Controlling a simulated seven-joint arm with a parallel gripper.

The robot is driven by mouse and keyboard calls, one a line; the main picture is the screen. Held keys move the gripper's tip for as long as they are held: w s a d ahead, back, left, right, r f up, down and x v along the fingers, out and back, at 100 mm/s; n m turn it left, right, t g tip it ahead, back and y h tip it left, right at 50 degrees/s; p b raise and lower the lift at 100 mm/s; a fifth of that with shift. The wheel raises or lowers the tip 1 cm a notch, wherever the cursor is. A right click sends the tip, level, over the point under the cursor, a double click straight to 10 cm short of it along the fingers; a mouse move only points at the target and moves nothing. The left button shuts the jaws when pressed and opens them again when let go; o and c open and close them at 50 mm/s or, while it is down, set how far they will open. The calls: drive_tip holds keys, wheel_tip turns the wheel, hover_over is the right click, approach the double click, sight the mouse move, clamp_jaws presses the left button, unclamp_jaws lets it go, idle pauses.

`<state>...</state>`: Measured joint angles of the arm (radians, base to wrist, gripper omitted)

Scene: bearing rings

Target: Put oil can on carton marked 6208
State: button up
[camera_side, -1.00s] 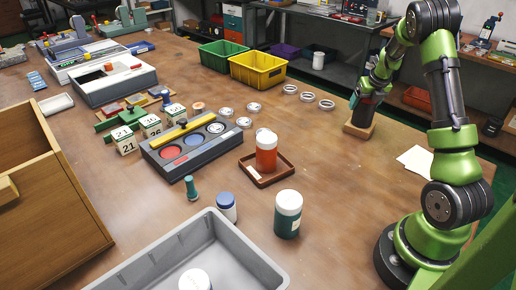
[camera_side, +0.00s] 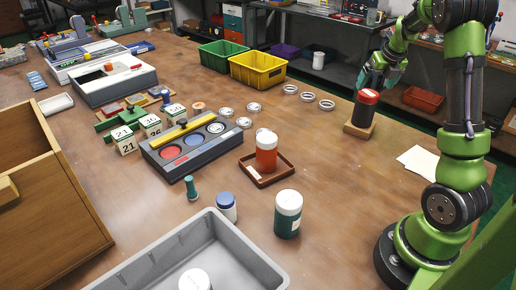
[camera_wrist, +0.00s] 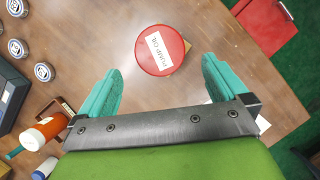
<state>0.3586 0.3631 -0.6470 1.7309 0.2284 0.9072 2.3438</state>
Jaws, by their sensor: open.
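The oil can is a dark can with a red lid (camera_side: 364,108). It stands upright on a square wooden block (camera_side: 352,130) at the right of the bench. In the wrist view its round red lid (camera_wrist: 160,50) carries a white label that seems to read "PUMP OIL". My gripper (camera_side: 378,74) is above the can, open and empty. The wrist view shows its teal fingers (camera_wrist: 161,70) apart, the lid beyond and between their tips. Small white-and-green cartons stand at the left, one (camera_side: 125,141) seeming to show 21; I cannot read 6208 on any.
An orange bottle (camera_side: 266,152) stands in a brown tray (camera_side: 254,178). A white-and-green jar (camera_side: 288,214) and a grey bin (camera_side: 262,262) are nearer. A grey fixture (camera_side: 190,150) and several bearing rings (camera_side: 290,89) lie between block and cartons. Paper (camera_side: 418,161) lies right.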

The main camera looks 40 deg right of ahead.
drive_tip(key=a+r+n+t+y, duration=0.15)
drive_tip(key=a+r+n, duration=0.25)
drive_tip(key=a+n, duration=0.6)
drive_tip(key=a+r+n+t+y, duration=0.1)
drive_tip(key=a+r+n+y, duration=0.15)
drive_tip(key=a+n, duration=0.8)
drive_tip(key=s+a+n, duration=0.4)
drive_tip(key=a+n, duration=0.5)
drive_tip(key=s+a+n+t, duration=0.1)
drive_tip(key=s+a+n, duration=0.3)
drive_tip(key=a+n, duration=0.6)
drive_tip(key=shift+s+r+y, duration=0.2)
drive_tip(key=shift+s+y, duration=0.15)
drive_tip(key=shift+y, duration=0.05)
